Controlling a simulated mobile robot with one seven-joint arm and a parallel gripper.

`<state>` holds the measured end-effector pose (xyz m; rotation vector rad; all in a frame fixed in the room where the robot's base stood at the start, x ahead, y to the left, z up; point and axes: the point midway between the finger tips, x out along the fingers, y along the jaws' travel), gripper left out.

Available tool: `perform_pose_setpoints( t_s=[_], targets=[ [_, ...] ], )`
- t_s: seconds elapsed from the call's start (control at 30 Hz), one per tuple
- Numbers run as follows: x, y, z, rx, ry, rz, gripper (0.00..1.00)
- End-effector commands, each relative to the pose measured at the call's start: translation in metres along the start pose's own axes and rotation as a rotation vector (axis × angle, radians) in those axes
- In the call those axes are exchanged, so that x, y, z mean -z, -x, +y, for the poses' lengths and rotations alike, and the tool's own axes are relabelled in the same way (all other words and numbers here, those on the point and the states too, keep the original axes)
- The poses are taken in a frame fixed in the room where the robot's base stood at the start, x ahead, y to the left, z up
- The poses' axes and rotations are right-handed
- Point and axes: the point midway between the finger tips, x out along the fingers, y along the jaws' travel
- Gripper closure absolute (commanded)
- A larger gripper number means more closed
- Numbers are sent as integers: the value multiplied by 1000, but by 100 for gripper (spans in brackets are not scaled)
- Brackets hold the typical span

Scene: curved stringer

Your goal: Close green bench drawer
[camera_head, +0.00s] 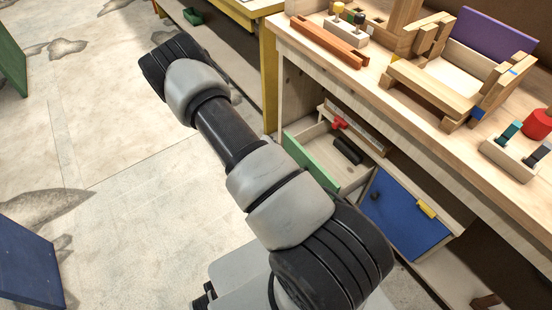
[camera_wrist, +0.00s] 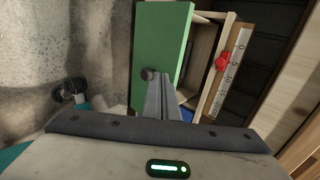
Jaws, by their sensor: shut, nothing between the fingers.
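The green bench drawer (camera_head: 312,163) stands pulled out from the wooden bench in the head view, with its green front facing left. In the wrist view its green front (camera_wrist: 163,38) is close, with a dark round knob (camera_wrist: 148,74). The drawer's pale wooden side and inside show to the right of it. My gripper (camera_wrist: 160,78) is shut and empty, its fingers pointing at the front beside the knob. I cannot tell whether the fingertips touch it. In the head view my gripper cannot be made out; my arm covers part of the floor left of the drawer.
A blue door or drawer front (camera_head: 405,215) with a yellow handle is just right of the green drawer. A red object (camera_head: 340,123) and a black cylinder (camera_head: 348,151) lie in or by the drawer. Blocks and tools crowd the bench top (camera_head: 395,120). The floor at left is open.

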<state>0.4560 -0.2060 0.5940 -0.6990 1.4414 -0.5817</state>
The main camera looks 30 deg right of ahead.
Motion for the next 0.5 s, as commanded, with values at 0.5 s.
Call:
perform_pose_setpoints(
  t_s=[0.5],
  targets=[
    [0,-60,-26,-1,-3,-1,100]
  ],
)
